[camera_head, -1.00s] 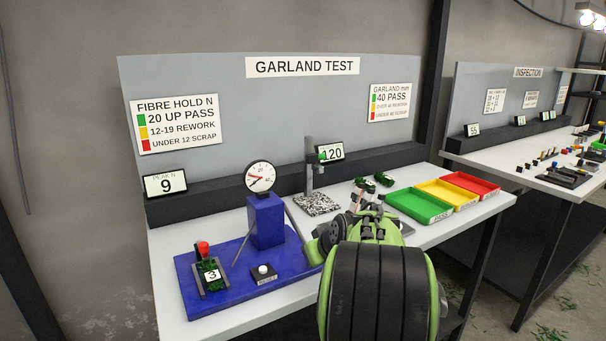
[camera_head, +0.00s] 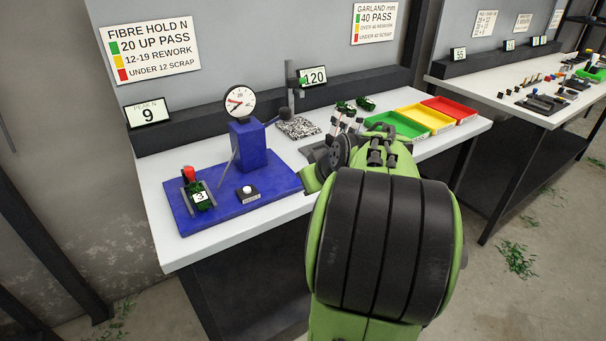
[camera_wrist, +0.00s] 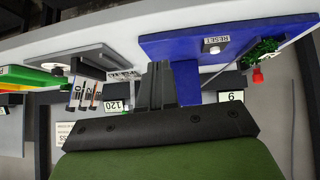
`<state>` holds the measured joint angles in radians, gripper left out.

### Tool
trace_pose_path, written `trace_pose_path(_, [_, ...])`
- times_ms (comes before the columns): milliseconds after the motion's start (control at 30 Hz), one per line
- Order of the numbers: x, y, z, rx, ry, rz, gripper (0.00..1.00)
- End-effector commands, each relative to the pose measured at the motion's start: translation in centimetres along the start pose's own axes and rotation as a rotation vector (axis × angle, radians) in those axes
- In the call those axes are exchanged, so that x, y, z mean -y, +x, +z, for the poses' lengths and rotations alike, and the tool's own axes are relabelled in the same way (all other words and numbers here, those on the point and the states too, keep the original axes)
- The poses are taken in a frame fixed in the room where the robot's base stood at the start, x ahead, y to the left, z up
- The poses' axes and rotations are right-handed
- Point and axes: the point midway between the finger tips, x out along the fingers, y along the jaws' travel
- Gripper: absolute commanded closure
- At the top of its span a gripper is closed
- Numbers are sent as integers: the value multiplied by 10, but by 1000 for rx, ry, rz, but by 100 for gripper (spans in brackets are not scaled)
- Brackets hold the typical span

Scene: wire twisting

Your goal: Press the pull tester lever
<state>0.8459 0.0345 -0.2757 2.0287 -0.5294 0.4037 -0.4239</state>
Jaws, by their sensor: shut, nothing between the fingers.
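The pull tester has a blue base (camera_head: 270,198) at the left of the bench, with a blue post (camera_head: 250,148) and a round dial (camera_head: 240,102). A thin grey rod (camera_head: 228,170) leans beside the post; whether it is the lever is not clear. A red knob (camera_head: 189,173) stands by a green sample marked 3 (camera_head: 200,198). In the upside-down wrist view, the tester base (camera_wrist: 180,45) and red knob (camera_wrist: 257,75) show beyond my gripper (camera_wrist: 158,72). My gripper is shut and empty, apart from the tester. In the head view my arm mostly hides it.
A white reset button (camera_head: 247,191) sits on the base. A display (camera_head: 148,113) reads 9. A grey stand (camera_head: 291,90) and green (camera_head: 390,130), yellow (camera_head: 425,120) and red (camera_head: 452,112) trays stand to the right. The bench front edge is clear.

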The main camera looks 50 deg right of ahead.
Motion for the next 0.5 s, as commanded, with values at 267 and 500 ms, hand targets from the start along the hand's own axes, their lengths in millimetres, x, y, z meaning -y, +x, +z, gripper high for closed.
trace_pose_path(267, [1, -31, 16, -1, 0, -1, 100])
trace_pose_path(500, [0, -31, 17, -1, 0, -1, 100])
